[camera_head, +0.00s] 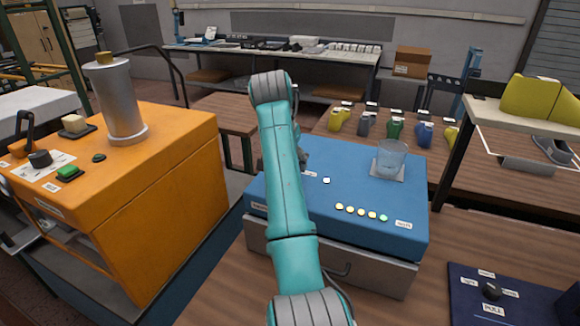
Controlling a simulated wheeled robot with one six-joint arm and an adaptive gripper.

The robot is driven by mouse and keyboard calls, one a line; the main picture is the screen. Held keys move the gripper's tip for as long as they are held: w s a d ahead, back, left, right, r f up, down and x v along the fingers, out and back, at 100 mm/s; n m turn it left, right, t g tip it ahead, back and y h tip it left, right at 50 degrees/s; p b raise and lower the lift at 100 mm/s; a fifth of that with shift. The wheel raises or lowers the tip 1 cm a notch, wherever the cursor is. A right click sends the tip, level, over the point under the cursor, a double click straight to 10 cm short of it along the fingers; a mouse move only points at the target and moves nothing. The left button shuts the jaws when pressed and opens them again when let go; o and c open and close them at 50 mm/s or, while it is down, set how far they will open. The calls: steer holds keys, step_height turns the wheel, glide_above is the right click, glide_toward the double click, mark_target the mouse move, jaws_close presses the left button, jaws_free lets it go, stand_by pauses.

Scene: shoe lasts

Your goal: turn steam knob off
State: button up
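A black knob (40,158) sits on a white dial plate on top of the orange machine (165,220) at the left. A green switch (69,173) and a small dark button (99,157) are close by. A second dark knob (492,291) is on a navy panel (465,308) at the lower right. Lettering is too small to tell which knob is for steam. My teal arm rises in the middle, well apart from both knobs. A grey part of my wrist (302,158) shows beside the upper link. My gripper's fingers are hidden behind the arm.
A tall metal cylinder (118,100) and a black lever (24,132) stand on the orange machine. A blue box (400,225) with lit buttons and a glass beaker (390,158) is behind my arm. Coloured shoe lasts (394,128) and a raised shelf (525,113) are at right.

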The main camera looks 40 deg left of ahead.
steer(key=shift+x, duration=1.25)
steer(key=c, duration=1.1)
steer(key=shift+c, duration=0.2)
